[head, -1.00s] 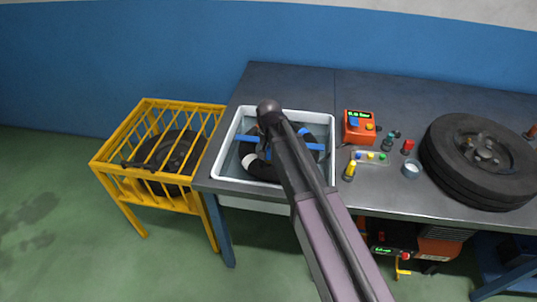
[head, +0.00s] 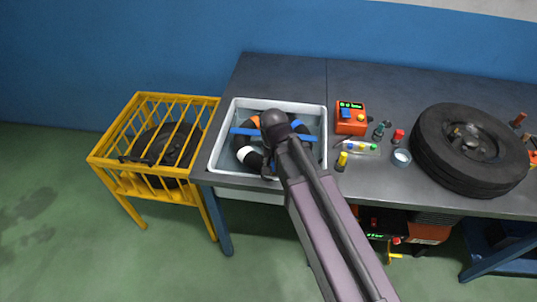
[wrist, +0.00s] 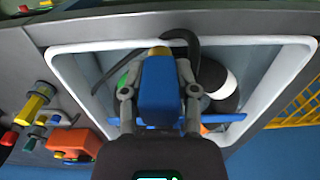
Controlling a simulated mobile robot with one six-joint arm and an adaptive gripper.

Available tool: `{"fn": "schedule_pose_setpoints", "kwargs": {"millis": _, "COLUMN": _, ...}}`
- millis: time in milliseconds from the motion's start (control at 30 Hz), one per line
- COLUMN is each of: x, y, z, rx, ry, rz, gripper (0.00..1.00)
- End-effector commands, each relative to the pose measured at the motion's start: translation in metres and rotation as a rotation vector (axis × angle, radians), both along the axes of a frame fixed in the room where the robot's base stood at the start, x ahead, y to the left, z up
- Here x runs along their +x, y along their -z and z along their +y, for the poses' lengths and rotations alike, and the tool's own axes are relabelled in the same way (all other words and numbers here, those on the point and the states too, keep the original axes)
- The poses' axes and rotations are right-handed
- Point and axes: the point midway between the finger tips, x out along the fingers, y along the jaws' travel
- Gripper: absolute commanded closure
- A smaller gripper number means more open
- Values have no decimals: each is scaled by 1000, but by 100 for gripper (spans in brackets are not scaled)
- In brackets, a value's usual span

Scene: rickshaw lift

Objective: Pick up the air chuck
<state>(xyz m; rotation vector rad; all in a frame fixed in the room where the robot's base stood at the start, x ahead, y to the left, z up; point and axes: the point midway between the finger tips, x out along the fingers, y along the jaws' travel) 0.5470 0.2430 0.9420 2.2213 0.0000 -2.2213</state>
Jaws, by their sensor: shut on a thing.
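In the wrist view my gripper (wrist: 159,103) is shut on the air chuck (wrist: 158,85). It has a blue body with a brass-coloured end, between the two fingers. A black hose (wrist: 187,42) curves beside that end and over the tub's rim. The chuck is held above the white water tub (wrist: 268,78). In the head view my arm hides the gripper and the chuck; the tub (head: 232,125) shows around the arm.
A black inner tube (head: 250,157) with coloured bands lies in the tub under a blue bar (head: 245,132). An orange box (head: 350,124), small bottles and a tyre (head: 440,145) stand to the right. A yellow cage (head: 120,180) stands left of the bench.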

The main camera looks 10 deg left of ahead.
Motion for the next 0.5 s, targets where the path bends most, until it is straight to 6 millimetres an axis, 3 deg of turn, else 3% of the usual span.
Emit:
{"fn": "schedule_pose_setpoints", "kwargs": {"millis": 200, "x": -24, "y": -3, "z": -11, "rx": 0, "ry": 0, "rz": 0, "gripper": 100}}
{"fn": "schedule_pose_setpoints", "kwargs": {"millis": 500, "x": -37, "y": -4, "z": -16, "rx": 0, "ry": 0, "rz": 0, "gripper": 100}}
